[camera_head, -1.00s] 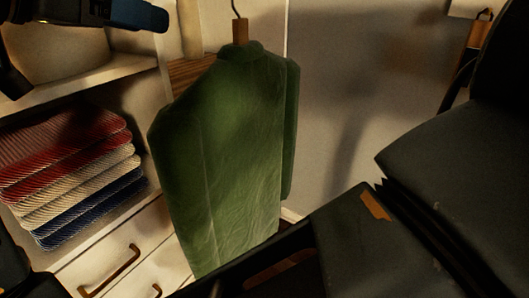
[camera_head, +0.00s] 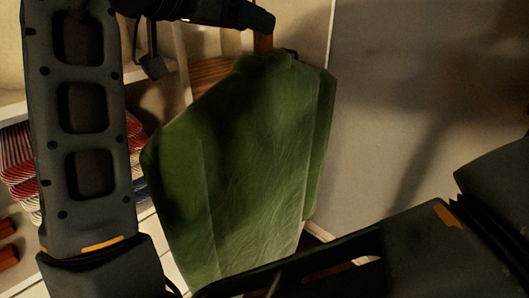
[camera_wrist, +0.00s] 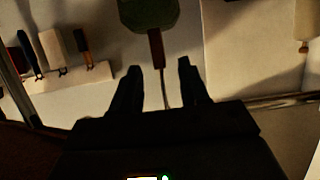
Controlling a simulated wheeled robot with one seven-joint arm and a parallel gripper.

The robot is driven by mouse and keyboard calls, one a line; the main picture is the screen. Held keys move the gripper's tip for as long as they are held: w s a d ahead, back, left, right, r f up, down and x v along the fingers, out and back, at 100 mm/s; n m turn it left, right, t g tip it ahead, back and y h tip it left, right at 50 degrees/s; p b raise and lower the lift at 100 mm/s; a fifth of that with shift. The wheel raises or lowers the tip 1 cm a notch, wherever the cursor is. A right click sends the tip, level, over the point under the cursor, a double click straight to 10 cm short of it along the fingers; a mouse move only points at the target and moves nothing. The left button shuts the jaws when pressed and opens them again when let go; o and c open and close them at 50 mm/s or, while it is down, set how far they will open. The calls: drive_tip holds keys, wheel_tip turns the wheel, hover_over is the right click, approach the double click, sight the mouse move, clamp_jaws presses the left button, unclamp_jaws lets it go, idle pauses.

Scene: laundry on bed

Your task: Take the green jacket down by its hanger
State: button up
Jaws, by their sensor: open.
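The green jacket (camera_head: 245,150) hangs upright in the middle of the head view. The top of its wooden hanger (camera_head: 263,43) shows above the collar. My gripper (camera_head: 268,22) is at the hanger's top there, and its fingers are hard to make out. In the wrist view, my gripper (camera_wrist: 159,69) is open, with one finger on each side of the hanger. The wooden neck of the hanger (camera_wrist: 156,48) and its thin metal hook run between the fingertips. The jacket's top (camera_wrist: 148,14) shows beyond them. I cannot tell whether a finger touches the hanger.
Folded striped cloths (camera_head: 18,165) lie on a shelf at the left, partly hidden by my arm. A plain pale panel (camera_head: 430,90) stands right of the jacket. In the wrist view, several objects hang from a rail or ledge (camera_wrist: 70,80) at the left.

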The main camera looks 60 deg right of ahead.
drive_tip(key=shift+x, duration=0.85)
clamp_jaws()
